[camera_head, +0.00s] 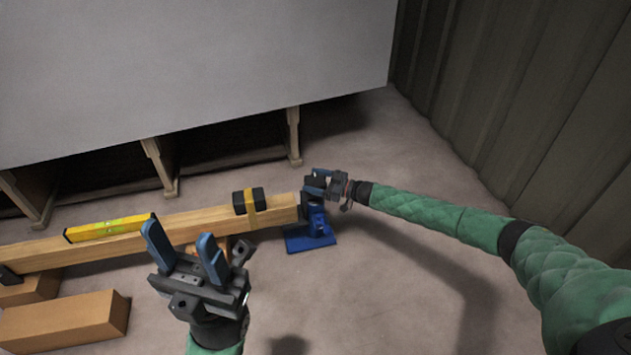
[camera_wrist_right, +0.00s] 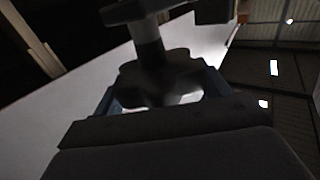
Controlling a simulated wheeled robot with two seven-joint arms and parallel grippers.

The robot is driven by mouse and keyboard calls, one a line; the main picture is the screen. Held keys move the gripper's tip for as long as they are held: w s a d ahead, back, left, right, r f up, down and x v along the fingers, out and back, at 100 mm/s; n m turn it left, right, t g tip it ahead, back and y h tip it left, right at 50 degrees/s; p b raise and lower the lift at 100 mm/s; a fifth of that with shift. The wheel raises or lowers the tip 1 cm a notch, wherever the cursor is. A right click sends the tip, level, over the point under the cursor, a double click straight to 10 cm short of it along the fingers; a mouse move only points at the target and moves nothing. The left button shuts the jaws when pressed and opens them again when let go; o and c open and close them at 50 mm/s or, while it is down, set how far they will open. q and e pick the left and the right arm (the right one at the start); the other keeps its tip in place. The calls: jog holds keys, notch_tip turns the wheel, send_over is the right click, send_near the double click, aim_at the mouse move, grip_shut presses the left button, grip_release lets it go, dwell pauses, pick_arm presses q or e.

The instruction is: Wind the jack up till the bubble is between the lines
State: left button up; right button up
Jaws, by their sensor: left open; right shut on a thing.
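The blue jack (camera_head: 312,232) stands on the floor at the right end of a long wooden beam (camera_head: 190,223). A yellow spirit level (camera_head: 108,228) lies on top of the beam; its bubble is too small to read. My right gripper (camera_head: 318,181) is at the top of the jack, shut on its dark lobed knob. In the right wrist view the knob (camera_wrist_right: 160,78) sits between the blue fingers, with a dark stem above it. My left gripper (camera_head: 182,240) is open and empty, its blue fingers pointing up in front of the beam.
A black block with a yellow strap (camera_head: 249,200) sits on the beam near the jack. Timber blocks (camera_head: 65,320) lie on the floor at lower left. A large grey hull (camera_head: 190,70) on wooden supports stands behind. A ribbed wall (camera_head: 520,90) rises at right; floor right of the jack is clear.

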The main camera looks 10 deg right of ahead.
jog(key=shift+d, duration=0.15)
jog(key=o, duration=0.6)
jog(key=shift+w+f, duration=0.1)
jog(key=shift+o, duration=0.2)
jog(key=p+v, duration=0.2)
jog(key=v, duration=0.5)
jog(key=shift+s+d, duration=0.25)
jog(key=shift+d+f, duration=0.1)
